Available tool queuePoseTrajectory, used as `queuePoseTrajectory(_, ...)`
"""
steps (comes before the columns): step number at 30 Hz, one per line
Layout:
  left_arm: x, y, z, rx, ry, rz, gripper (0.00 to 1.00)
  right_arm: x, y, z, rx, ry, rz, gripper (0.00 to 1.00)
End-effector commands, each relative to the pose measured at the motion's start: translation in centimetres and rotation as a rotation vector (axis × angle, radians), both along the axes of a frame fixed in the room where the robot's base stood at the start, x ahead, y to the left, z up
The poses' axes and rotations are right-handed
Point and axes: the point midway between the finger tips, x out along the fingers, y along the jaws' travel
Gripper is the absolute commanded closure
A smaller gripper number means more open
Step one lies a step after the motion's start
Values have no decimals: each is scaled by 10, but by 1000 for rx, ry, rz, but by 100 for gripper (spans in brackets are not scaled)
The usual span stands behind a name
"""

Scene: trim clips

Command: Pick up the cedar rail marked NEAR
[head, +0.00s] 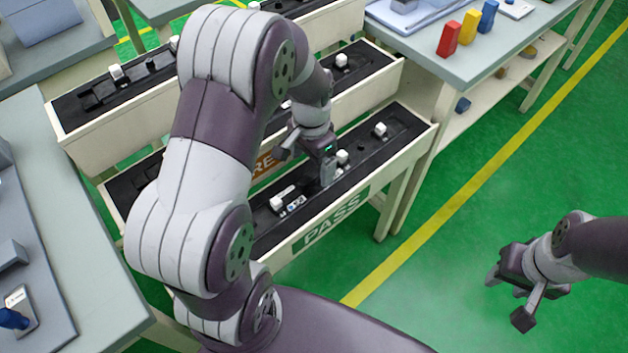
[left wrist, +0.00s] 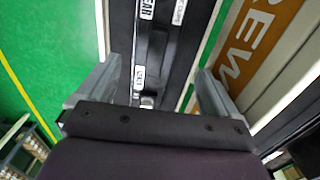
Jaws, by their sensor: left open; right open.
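A white label whose visible letters read "EAR" (left wrist: 146,9) is cut off by the top edge of the left wrist view. It sits on a dark strip in the black-lined front tray, and I cannot make out the rail's outline. In the head view, small white labels (head: 295,203) lie in that tray (head: 322,235), which is marked PASS. My left gripper (head: 304,168) is over this tray, open and empty. In the left wrist view its fingers (left wrist: 158,78) stand apart on either side of the dark strip. My right gripper (head: 508,298) is open and empty over the green floor.
White clips (head: 380,130) sit in the front tray. An orange panel (left wrist: 255,45) faces the tray's far side. More trays (head: 115,95) stand behind. A bench at upper right holds red (head: 449,39), yellow and blue blocks. Green floor is free at right.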

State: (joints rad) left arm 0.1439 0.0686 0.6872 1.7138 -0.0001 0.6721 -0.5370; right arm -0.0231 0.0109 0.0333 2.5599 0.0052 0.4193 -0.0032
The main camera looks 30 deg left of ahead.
Motion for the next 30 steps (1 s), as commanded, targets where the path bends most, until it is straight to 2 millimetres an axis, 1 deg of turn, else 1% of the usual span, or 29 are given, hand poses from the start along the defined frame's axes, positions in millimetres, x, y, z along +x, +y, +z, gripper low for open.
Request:
queuePoseTrajectory(3,-8,-2,-24,-1,4,0,6,0,0,-7,0,0,0,57)
queuePoseTrajectory(7,-10,-3,-44,0,2,1,6,0,0,-11,0,0,0,57)
queuePoseTrajectory(10,-9,-3,-50,0,1,1,6,0,0,-11,0,0,0,57)
queuePoseTrajectory(15,-9,-3,-50,0,0,1,6,0,0,-10,0,0,0,57)
queuePoseTrajectory(16,-9,-3,-50,0,0,1,13,0,0,-10,0,0,0,57)
queuePoseTrajectory(17,-9,-3,-50,0,0,1,23,0,0,-10,0,0,0,57)
queuePoseTrajectory(18,-9,-3,-50,0,0,1,36,0,0,-10,0,0,0,57)
queuePoseTrajectory(20,-9,-3,-50,0,0,1,55,0,0,-10,0,0,0,57)
queuePoseTrajectory(21,-9,-3,-50,0,0,1,68,0,0,-10,0,0,0,57)
queuePoseTrajectory(22,-9,-3,-50,0,0,1,78,0,0,-10,0,0,0,57)
queuePoseTrajectory(30,-9,-3,-48,1,-1,1,79,0,0,-9,0,0,0,57)
